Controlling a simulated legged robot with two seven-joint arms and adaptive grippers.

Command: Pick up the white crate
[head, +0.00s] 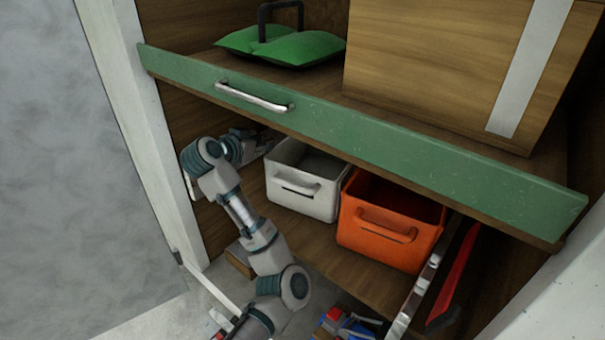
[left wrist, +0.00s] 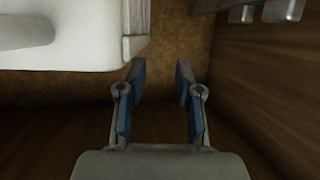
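The white crate (head: 305,180) stands on the wooden lower shelf in the head view, under the green-fronted upper shelf. It has a handle on its front. Part of the crate (left wrist: 80,45) fills the top left of the left wrist view. My left arm comes in from the left and reaches into the shelf to the left of the crate. In the left wrist view my left gripper (left wrist: 158,72) is open, with nothing between its blue-padded fingers, beside the crate. In the head view the fingers are hard to make out. My right gripper is not in view.
An orange crate (head: 390,222) stands right of the white crate. A green shelf front (head: 350,125) with a metal handle overhangs both. A wooden box (head: 450,60) and a green object (head: 285,47) sit above. A red-and-black tool (head: 455,275) is at the right.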

